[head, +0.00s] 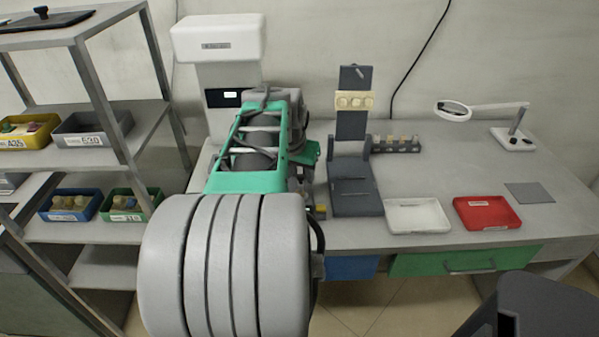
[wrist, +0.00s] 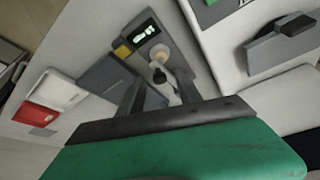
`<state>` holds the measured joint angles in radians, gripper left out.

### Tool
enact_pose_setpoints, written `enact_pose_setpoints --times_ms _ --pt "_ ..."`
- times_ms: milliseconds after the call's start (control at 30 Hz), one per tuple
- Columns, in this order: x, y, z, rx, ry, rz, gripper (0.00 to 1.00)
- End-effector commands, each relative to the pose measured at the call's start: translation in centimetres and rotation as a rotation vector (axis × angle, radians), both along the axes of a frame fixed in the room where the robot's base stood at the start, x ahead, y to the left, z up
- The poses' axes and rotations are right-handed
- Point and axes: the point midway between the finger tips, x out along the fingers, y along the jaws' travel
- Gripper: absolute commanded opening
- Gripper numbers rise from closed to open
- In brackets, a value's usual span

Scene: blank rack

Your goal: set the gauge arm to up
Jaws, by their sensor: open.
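In the wrist view, a small gauge (wrist: 143,36) has a lit display, a yellow patch and a pale round part. A dark-tipped piece (wrist: 160,75), which looks like the gauge arm, shows close to the round part; I cannot tell its setting clearly. My gripper (wrist: 160,92) is open, its two dark fingers on either side of this piece in the picture. I see no contact, and the depth gap is unclear. In the head view my own arm hides most of the gauge; a yellow patch (head: 319,211) shows beside my arm.
A dark grey stand (head: 355,190) with a pale block (head: 354,100) stands right of my arm. A white tray (head: 418,216) and a red tray (head: 487,213) lie farther right. A white machine (head: 218,42) stands behind. A shelf rack (head: 120,60) is at left.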

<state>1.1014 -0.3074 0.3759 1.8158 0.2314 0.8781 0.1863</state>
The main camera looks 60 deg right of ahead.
Motion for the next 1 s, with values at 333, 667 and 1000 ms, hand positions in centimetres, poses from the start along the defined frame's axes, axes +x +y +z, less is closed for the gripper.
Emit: enact_pose_setpoints --times_ms 333,667,1000 --pt "0.04 0.05 0.03 0.000 0.000 0.001 0.19" --pt "0.09 0.06 0.04 0.000 0.000 0.003 0.00" --pt "0.12 0.07 0.05 0.000 -0.001 0.004 0.00"
